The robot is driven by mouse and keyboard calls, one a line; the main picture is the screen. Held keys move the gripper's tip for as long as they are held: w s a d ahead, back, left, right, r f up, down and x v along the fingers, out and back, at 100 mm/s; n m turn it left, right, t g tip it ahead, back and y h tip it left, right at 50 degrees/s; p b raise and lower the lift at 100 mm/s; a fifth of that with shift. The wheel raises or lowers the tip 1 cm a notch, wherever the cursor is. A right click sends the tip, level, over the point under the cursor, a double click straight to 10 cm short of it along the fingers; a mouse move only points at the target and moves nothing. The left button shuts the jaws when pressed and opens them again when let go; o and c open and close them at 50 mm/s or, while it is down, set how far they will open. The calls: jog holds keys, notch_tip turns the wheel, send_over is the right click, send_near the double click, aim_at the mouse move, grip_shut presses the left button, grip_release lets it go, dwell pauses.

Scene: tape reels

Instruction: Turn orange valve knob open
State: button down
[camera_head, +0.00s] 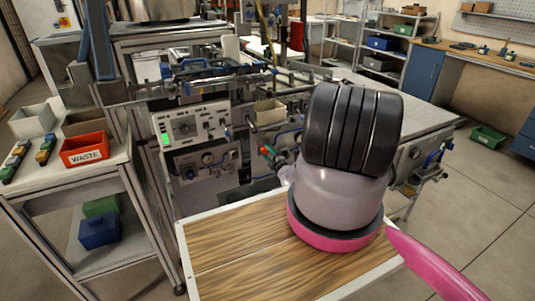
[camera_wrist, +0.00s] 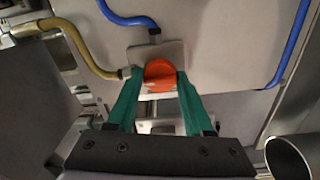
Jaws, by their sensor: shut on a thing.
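The orange valve knob (camera_wrist: 161,70) is at the upper middle of the wrist view, on a small plate on a pale panel. My gripper (camera_wrist: 160,82) has its two green fingers on either side of the knob, shut on it. A blue hose (camera_wrist: 128,19) reaches the plate from above, and a yellow hose (camera_wrist: 82,42) reaches it from the left. The knob's turn angle is hard to tell.
Another blue hose (camera_wrist: 292,45) runs down the right of the wrist view. In the head view a wooden-topped table (camera_head: 235,262) lies below my arm. Open floor lies at the right.

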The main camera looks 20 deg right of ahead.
jog(key=shift+s+f, duration=0.15)
jog(key=shift+c, duration=1.5)
grip_release()
jog(key=s, duration=1)
jog(key=shift+s+d, duration=0.15)
jog(key=shift+s, duration=0.2)
